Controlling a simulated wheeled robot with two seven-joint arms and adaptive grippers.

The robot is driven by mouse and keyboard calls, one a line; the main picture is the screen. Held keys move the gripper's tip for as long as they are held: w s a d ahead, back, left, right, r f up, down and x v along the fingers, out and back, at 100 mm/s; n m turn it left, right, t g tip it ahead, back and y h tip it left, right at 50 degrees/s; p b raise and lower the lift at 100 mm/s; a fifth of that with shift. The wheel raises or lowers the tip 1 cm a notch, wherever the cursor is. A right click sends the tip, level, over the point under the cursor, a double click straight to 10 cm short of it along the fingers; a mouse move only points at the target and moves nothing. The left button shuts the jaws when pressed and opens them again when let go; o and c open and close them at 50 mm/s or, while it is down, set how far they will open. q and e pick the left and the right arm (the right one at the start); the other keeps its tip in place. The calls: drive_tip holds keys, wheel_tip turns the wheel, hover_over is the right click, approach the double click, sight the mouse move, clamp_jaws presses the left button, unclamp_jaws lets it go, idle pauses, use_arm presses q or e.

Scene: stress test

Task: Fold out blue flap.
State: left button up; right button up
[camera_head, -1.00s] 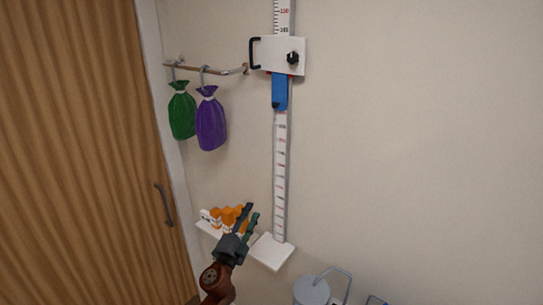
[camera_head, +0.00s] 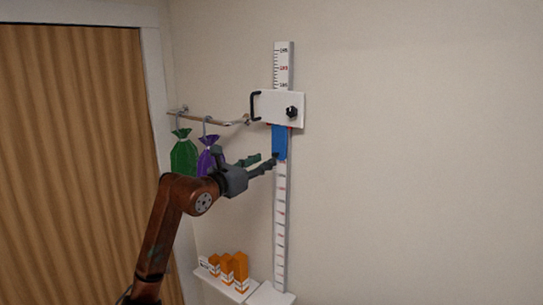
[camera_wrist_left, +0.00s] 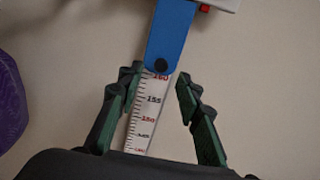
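The blue flap (camera_head: 280,140) hangs flat down along the white measuring scale (camera_head: 281,220), under a white sliding head plate (camera_head: 289,107). My right gripper is not in view.
A green bag (camera_head: 184,157) and a purple bag (camera_head: 206,160) hang from a wall rail (camera_head: 215,121) left of the scale; my left gripper partly covers the purple one. Orange-and-white boxes (camera_head: 228,268) stand on a low shelf. The wall at right is clear.

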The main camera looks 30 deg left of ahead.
sight(274, 156)
use_arm(q)
drive_tip(key=w, duration=0.1)
drive_tip(key=w+p, duration=0.1)
drive_tip(key=w, duration=0.3)
drive_tip(key=shift+w+d, duration=0.1)
drive_tip(key=shift+d, duration=0.15)
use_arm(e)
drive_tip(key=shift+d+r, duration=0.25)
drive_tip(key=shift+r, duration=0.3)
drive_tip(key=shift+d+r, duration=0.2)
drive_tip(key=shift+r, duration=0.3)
use_arm(q)
drive_tip(key=shift+c, duration=0.7)
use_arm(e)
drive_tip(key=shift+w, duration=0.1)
use_arm(q)
drive_tip(key=c, duration=0.3)
clamp_jaws()
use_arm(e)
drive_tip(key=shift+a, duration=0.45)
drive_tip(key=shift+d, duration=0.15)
